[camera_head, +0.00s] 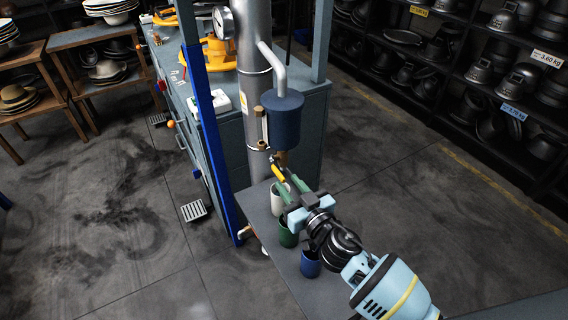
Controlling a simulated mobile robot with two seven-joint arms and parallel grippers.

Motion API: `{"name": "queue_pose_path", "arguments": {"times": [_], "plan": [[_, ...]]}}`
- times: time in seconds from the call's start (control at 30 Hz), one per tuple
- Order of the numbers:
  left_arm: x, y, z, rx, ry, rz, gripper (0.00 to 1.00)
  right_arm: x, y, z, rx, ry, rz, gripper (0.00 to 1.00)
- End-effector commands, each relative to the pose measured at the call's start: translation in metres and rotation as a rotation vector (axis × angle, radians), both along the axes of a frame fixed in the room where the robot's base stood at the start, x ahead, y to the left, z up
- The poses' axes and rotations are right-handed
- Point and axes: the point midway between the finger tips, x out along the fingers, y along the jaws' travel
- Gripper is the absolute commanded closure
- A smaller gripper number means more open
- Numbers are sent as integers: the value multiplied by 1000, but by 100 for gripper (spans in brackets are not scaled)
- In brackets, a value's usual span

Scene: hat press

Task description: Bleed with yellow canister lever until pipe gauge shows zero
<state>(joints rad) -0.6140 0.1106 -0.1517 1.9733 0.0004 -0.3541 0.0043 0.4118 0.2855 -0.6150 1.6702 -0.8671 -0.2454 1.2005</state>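The yellow lever (278,172) sits under the dark blue canister (282,117), which is joined by a bent tube to the large silver pipe (254,85). A round pipe gauge (223,21) sits high on the pipe. Its face is seen at an angle and too small to read. My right gripper (284,181) reaches up from the lower right. Its two green fingers are apart, with the tips right at the lever's lower end. I cannot tell whether they touch it. My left gripper is not in view.
Below the gripper, a white cup (279,199), a green cup (288,235) and a blue cup (310,263) stand on a grey shelf (262,215). A blue post (212,130) and the press bench are at left. Hat shelves line the right; the floor between is clear.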

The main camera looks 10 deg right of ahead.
Motion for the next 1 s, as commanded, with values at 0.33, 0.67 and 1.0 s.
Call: {"name": "queue_pose_path", "arguments": {"times": [0.33, 0.67, 1.0], "plan": [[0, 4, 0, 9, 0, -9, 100, 8, 3, 2, -1, -5, 3, 69], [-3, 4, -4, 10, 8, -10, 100, 49, 21, 1, -2, -4, 2, 69], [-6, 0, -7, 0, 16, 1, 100, 72, 30, 1, -1, -4, 2, 69]]}}
